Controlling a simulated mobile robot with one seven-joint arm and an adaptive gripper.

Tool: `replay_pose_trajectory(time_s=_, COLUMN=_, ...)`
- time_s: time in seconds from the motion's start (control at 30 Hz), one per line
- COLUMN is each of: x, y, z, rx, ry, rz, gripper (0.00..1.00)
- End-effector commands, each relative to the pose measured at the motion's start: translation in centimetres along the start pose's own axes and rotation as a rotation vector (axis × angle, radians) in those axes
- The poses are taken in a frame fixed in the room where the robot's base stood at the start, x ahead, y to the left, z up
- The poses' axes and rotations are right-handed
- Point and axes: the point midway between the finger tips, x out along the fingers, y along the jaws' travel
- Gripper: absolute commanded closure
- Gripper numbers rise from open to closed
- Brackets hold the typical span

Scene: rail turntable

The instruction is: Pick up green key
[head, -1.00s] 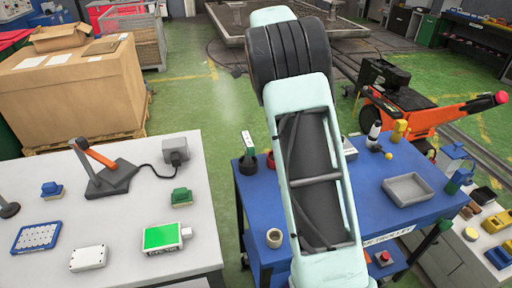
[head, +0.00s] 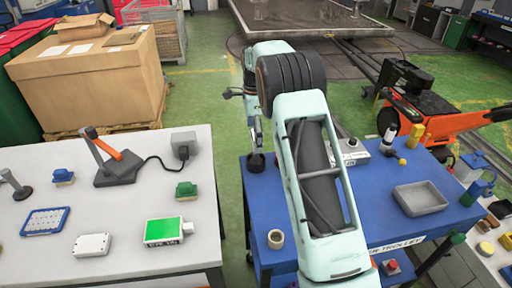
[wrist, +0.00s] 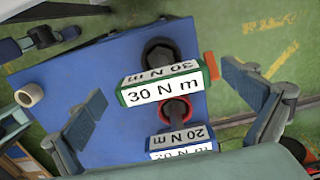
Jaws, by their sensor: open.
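In the wrist view, a block with green edges and white faces marked "30 N m" (wrist: 163,90) lies between the fingers; I take it to be the green key. A dark round part (wrist: 160,52) shows just beyond it. My gripper (wrist: 168,106) is open, one finger on each side of the block, with gaps to both.
A blue-edged "20 N m" block (wrist: 182,139) and a red ring (wrist: 176,110) sit close to the green key. The blue trolley (head: 375,215) also bears a grey tray (head: 420,198) and a beige cup (head: 275,239). A white table (head: 125,215) stands left, across a gap.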

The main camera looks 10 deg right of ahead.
Motion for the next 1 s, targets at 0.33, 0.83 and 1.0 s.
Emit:
replay_pose_trajectory(time_s=0.33, x=4.1, y=0.0, z=-0.6, rx=0.001, ry=-0.001, rz=0.001, gripper=0.0)
replay_pose_trajectory(time_s=0.83, x=4.1, y=-0.1, z=-0.5, rx=0.0, ry=0.0, rz=0.001, gripper=0.32)
replay_pose_trajectory(time_s=1.0, x=4.1, y=-0.1, z=-0.5, rx=0.0, ry=0.0, rz=0.001, gripper=0.51)
